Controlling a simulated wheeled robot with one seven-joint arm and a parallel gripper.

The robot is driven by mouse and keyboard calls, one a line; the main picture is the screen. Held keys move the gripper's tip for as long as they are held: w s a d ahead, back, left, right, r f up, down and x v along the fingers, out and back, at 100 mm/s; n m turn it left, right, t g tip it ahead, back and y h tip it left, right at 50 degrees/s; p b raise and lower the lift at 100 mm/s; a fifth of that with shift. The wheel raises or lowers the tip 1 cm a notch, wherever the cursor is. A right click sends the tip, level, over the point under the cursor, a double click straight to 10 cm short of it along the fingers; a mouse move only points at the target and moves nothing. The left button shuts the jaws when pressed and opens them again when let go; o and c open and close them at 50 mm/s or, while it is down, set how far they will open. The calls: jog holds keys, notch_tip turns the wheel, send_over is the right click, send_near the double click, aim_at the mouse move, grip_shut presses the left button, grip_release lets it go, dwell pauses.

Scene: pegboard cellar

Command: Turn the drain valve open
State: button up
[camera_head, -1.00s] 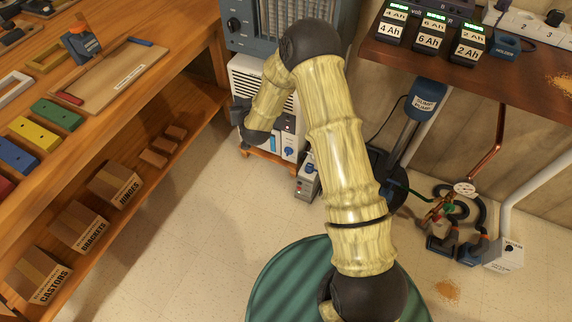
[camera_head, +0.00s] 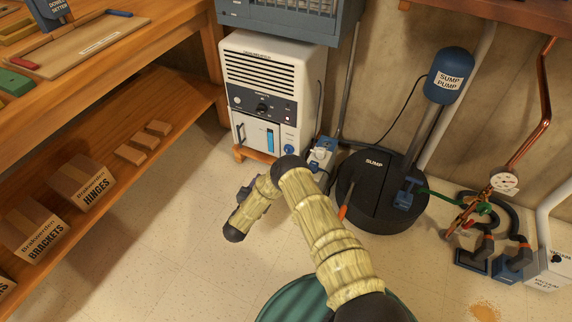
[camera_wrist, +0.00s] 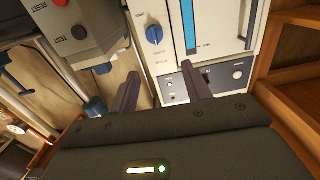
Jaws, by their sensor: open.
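The drain valve is a blue round knob (camera_head: 289,149) low on the right front of the white dehumidifier (camera_head: 262,58). In the wrist view the knob (camera_wrist: 154,35) shows clearly, with the word OPEN above it. A small light mark shows on the knob, but I cannot tell its exact setting. My gripper (camera_head: 245,190) is low in front of the dehumidifier, left of and apart from the knob in the head view. In the wrist view its two dark fingers (camera_wrist: 158,62) are spread and empty, with the knob beyond the gap between them.
A grey box with TEST and RESET buttons (camera_wrist: 80,30) stands close beside the valve; it also shows in the head view (camera_head: 322,155). A black sump lid (camera_head: 365,180) and pump (camera_head: 450,75) are to the right. A wooden shelf (camera_head: 110,160) stands left. Floor between is clear.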

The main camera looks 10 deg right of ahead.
aim_at(288, 150)
jog(key=shift+s+d+f+h, duration=0.15)
jog(key=shift+s+f+h, duration=0.2)
jog(key=shift+f, duration=0.15)
jog(key=b+x, duration=1)
jog(key=x, duration=0.7)
jog(key=shift+w+f, duration=0.15)
jog(key=shift+f, duration=0.05)
jog(key=c, duration=0.7)
